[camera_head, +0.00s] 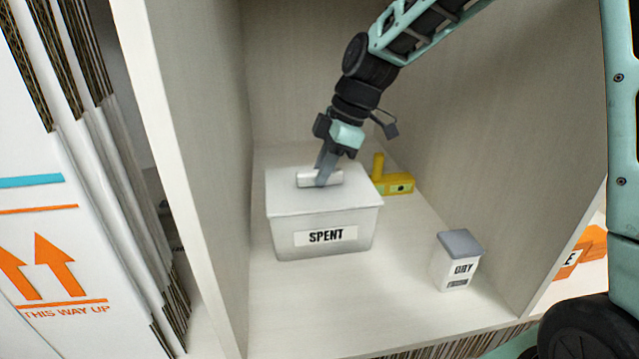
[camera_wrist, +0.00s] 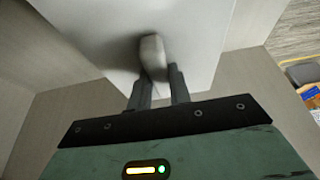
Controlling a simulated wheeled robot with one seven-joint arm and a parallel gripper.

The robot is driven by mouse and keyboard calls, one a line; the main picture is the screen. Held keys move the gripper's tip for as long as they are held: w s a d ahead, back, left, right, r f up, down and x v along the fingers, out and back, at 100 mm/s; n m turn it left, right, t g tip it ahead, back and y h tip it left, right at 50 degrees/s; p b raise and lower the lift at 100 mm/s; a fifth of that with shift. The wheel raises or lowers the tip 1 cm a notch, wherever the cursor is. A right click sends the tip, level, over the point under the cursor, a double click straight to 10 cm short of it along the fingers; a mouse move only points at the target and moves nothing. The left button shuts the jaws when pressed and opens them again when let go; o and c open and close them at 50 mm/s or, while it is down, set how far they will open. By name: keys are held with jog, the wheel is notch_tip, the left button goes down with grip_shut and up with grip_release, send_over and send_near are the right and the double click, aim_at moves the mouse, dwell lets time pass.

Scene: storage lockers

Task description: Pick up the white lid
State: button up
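The white lid (camera_head: 284,190) sits level on a white box (camera_head: 283,240) labelled SPENT inside the locker. The lid has a raised bar handle (camera_head: 306,180) on top. The gripper looks shut on the handle. The fingers hide part of the handle.
A yellow object (camera_head: 396,184) with an upright post stands behind the box to the right. A small white box with a grey top (camera_head: 457,262) stands at the front right. Locker walls flank both sides. The floor between the boxes is clear.

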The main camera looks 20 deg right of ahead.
grip_shut()
jog(key=shift+r, duration=0.1)
jog(key=shift+r, duration=0.25)
notch_tip(320, 180, up, 14)
jog(key=shift+f, duration=0.25)
dwell(0.3)
